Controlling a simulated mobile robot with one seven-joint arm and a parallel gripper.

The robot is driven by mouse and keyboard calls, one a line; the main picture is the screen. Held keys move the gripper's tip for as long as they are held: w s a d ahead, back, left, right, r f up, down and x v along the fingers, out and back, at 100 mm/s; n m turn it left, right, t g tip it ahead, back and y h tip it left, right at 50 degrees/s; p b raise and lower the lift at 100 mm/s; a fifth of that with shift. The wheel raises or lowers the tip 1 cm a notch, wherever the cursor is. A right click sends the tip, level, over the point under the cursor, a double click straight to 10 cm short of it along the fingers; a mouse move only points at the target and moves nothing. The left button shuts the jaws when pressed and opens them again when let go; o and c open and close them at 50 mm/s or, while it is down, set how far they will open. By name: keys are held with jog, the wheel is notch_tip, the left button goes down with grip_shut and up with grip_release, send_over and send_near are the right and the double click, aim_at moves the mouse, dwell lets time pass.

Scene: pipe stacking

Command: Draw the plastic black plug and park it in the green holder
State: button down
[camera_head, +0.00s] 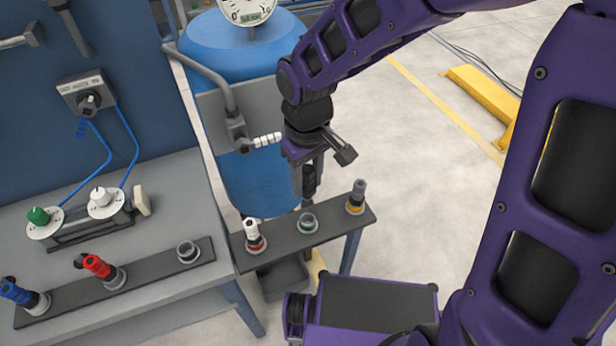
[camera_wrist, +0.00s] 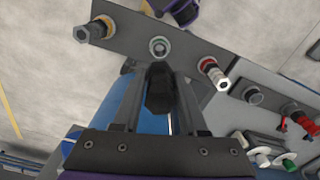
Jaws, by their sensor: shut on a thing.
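The black plug (camera_head: 309,181) is between the fingers of my gripper (camera_head: 307,178), which is shut on it. The plug also shows in the wrist view (camera_wrist: 160,88) between both fingers. The green holder (camera_head: 307,223) is an empty grey socket with a green ring, in the middle of the short dark bar. In the head view my gripper is above and behind this holder, apart from it. In the wrist view the holder (camera_wrist: 159,47) lies just beyond the plug's tip. The plug's upper part is hidden by the gripper.
On the same bar (camera_head: 330,224), a white plug (camera_head: 252,232) stands left and a grey-orange plug (camera_head: 356,194) right. Another bar holds a blue plug (camera_head: 16,291), a red plug (camera_head: 98,267) and an empty socket (camera_head: 187,252). A blue tank (camera_head: 255,185) stands behind.

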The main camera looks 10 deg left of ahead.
aim_at(307, 199)
notch_tip(307, 199, down, 8)
jog(key=b, duration=0.5)
jog(key=shift+r+b, duration=0.25)
jog(key=shift+b, duration=0.15)
jog(key=shift+f+b, duration=1.15)
jog(key=shift+f, duration=0.45)
dwell(0.5)
jog(key=shift+c, duration=1.9)
grip_release()
